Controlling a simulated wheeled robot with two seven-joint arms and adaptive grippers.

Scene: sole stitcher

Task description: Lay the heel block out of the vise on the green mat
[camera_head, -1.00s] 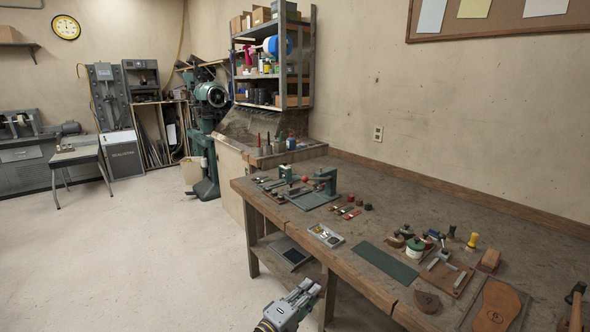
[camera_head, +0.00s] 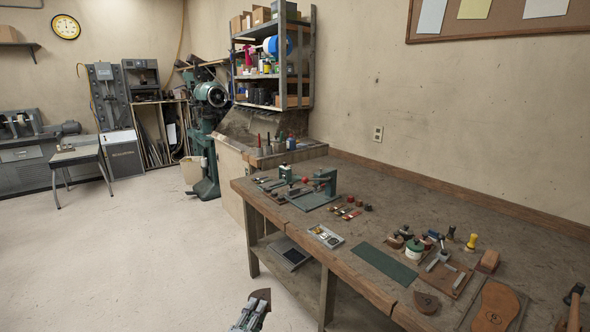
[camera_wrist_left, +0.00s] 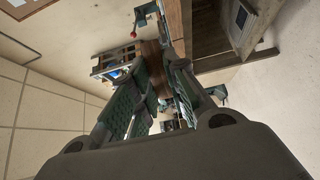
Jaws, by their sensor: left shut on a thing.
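My left gripper (camera_head: 250,318) is at the bottom of the head view, in front of the bench and over the floor. It is shut on a dark brown block (camera_head: 262,296), which appears to be the heel block. The block is clear of the bench, and its lower part is hidden by the fingers. In the left wrist view a brown surface shows between the green-padded fingers (camera_wrist_left: 160,85). The green mat (camera_head: 386,263) lies flat and bare near the bench's front edge. A green fixture (camera_head: 322,184), perhaps the vise, stands at the bench's far left. My right gripper is out of view.
Right of the mat are a green-and-white pot (camera_head: 414,248), a board with metal parts (camera_head: 444,274) and a brown sole (camera_head: 498,307). A heel-shaped brown piece (camera_head: 427,301) lies near the front edge. A small tray (camera_head: 325,236) lies left of the mat.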

